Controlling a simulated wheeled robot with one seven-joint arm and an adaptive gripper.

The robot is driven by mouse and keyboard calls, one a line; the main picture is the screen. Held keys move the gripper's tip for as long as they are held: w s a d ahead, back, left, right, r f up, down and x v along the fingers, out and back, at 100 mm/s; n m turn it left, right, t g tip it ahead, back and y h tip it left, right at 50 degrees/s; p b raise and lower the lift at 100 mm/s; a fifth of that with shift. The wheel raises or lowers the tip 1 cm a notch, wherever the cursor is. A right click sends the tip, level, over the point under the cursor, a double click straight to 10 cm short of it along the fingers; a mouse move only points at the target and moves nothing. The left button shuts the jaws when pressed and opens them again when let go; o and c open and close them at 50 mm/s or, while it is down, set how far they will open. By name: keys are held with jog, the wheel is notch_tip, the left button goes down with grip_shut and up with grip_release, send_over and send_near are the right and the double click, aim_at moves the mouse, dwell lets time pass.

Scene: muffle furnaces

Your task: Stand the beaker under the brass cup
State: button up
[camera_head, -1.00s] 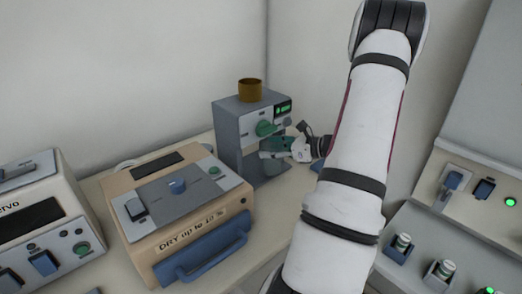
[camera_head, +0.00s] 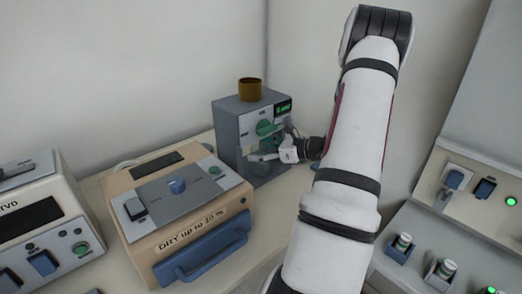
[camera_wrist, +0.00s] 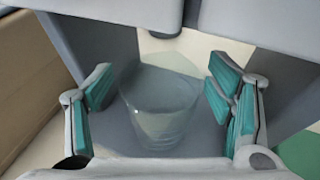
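The brass cup (camera_head: 250,90) sits upright on top of the grey machine (camera_head: 230,130). A clear glass beaker (camera_wrist: 160,110) stands between my gripper's fingers in the wrist view, apparently upright on a grey surface at the foot of the machine. My gripper (camera_wrist: 160,98) is open, with teal pads on both sides of the beaker and a visible gap on each side. In the head view my gripper (camera_head: 268,156) is at the machine's front, below the green knob. The beaker is hard to make out there.
A beige dryer box (camera_head: 160,235) with a blue handle stands left of the grey machine. Another panelled device (camera_head: 40,240) is at far left. A sloped console (camera_head: 440,245) with switches is at right. Bare tabletop (camera_head: 275,215) lies in front of the machine.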

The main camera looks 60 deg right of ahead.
jog(key=shift+r, duration=0.25)
jog(key=p+v, duration=0.1)
jog(key=v, duration=1.1)
dwell(0.4)
